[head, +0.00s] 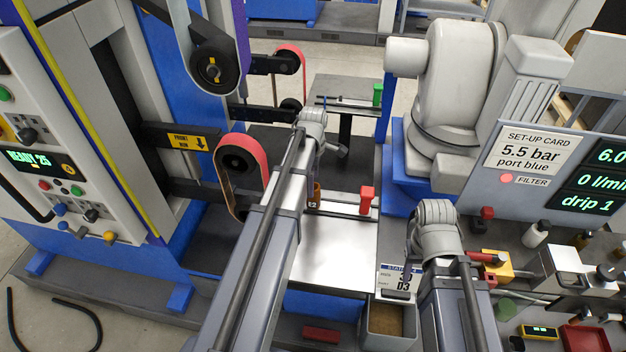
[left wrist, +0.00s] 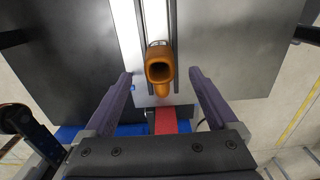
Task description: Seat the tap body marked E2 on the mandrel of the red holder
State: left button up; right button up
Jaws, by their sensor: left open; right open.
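The tap body marked E2 (head: 314,193) is orange-brown and stands at the left part of the near tray's rail, partly hidden by my left arm. The red holder (head: 367,200) stands upright at the right side of the same tray, apart from the tap body. In the left wrist view, an orange tap body (left wrist: 160,72) with an open mouth lies just beyond my left gripper (left wrist: 160,75), whose fingers are apart and hold nothing. My right gripper (head: 398,292) is open and empty, low by the tray's front right corner. The mandrel cannot be made out.
A red belt (head: 264,160) on a roller is close left of the tap body. A green holder (head: 377,93) stands on a far tray. A bin (head: 390,330) is below my right gripper. The bare tray plate (head: 335,255) is clear in front.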

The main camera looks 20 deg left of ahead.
pick_arm(q)
jog(key=shift+r, duration=0.5)
jog(key=shift+d+f, duration=0.1)
jog(key=s+d+m, duration=0.9)
jog(key=d+m, duration=0.2)
jog(key=m, duration=0.1)
jog(key=s+d+m+y, duration=0.1)
jog(key=s+d+m, duration=0.8)
jog(key=d+m, duration=0.3)
jog(key=shift+d+m, duration=0.2)
jog(key=shift+m, duration=0.1)
jog(key=shift+s, duration=0.1)
